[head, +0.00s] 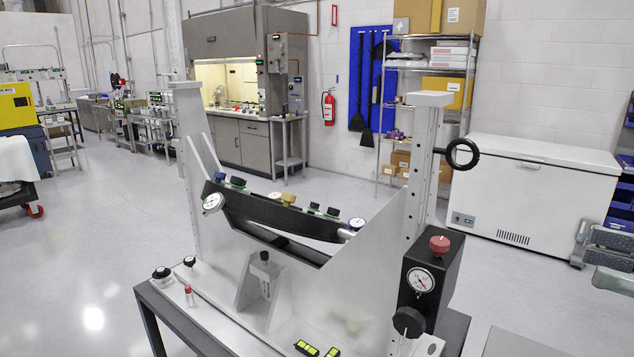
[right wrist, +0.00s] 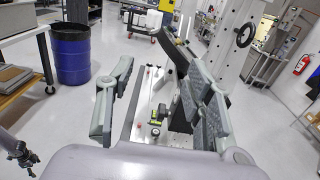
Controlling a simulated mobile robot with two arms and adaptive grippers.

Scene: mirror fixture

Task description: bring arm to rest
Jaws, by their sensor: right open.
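The mirror fixture stands upright in the middle of the head view, with a pale plate (head: 375,250), two tall posts and a dark curved bar (head: 270,213) carrying knobs and gauges. A black box (head: 430,270) with a red knob and dial is on its right side. My right gripper (head: 592,258) shows at the right edge of the head view, apart from the fixture. In the right wrist view my right gripper (right wrist: 158,98) is open, its two grey fingers wide apart with nothing held between them. Part of the fixture shows beyond the fingers. My left gripper is not in view.
A white chest freezer (head: 530,190) stands against the wall behind my right gripper. A shelf rack with boxes (head: 450,85) is beside it. A blue drum (right wrist: 70,52) and a table (right wrist: 25,35) are at left in the right wrist view. Bare floor (head: 100,260) lies left of the fixture.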

